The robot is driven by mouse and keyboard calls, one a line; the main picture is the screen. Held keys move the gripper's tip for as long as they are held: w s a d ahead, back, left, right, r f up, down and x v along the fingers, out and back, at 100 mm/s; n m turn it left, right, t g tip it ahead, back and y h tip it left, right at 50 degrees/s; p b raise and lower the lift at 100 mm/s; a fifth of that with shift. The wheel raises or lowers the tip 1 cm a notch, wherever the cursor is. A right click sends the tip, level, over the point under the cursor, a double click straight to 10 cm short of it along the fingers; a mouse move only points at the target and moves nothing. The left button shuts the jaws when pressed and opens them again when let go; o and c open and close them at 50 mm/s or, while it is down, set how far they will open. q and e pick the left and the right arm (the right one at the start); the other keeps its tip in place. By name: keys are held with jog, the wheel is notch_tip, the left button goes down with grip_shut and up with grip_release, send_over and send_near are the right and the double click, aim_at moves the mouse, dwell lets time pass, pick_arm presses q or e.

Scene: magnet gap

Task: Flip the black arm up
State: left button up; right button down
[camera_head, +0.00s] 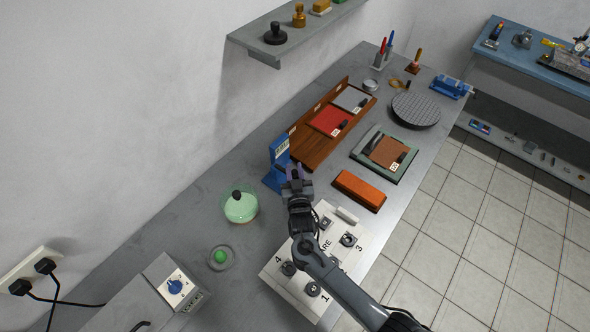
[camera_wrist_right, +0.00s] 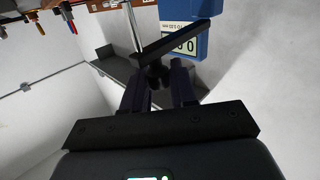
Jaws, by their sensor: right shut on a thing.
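The black arm (camera_wrist_right: 178,38) is a short dark bar at the front of a blue stand (camera_wrist_right: 207,15) with a small display. In the wrist view the bar slants up to the right beside a thin silver rod (camera_wrist_right: 132,27). In the head view the blue stand (camera_head: 279,157) stands upright near the bench middle; the gripper hides most of the black arm there. My right gripper (camera_head: 294,173) is right at the stand. In the right wrist view its fingers (camera_wrist_right: 160,74) are shut on the near end of the black arm. My left gripper is not in view.
A white panel (camera_head: 272,274) with dark knobs lies below my right arm. A green-filled glass dish (camera_head: 240,207) stands left of the stand. An orange block (camera_head: 359,190), a wooden tray (camera_head: 309,152) and a green-framed plate (camera_head: 364,163) lie to the right. A wall shelf (camera_head: 252,43) hangs above.

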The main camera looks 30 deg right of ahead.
jog(key=r+p, duration=0.1)
jog(key=p, duration=0.1)
jog(key=w+r+n+g+p, duration=0.1)
jog(key=p, duration=0.1)
jog(key=r+n+g+p, duration=0.1)
jog(key=p, duration=0.1)
jog(key=shift+w+a, duration=0.25)
jog(key=shift+a, duration=0.15)
jog(key=shift+w+a+r+n+g+p, duration=0.15)
jog(key=shift+w+n+g+p, duration=0.25)
jog(key=shift+g+p, duration=0.4)
jog(key=shift+w+a, duration=0.1)
jog(key=shift+w+a+r, duration=0.1)
jog(key=shift+w+r, duration=0.05)
jog(key=shift+r, duration=0.05)
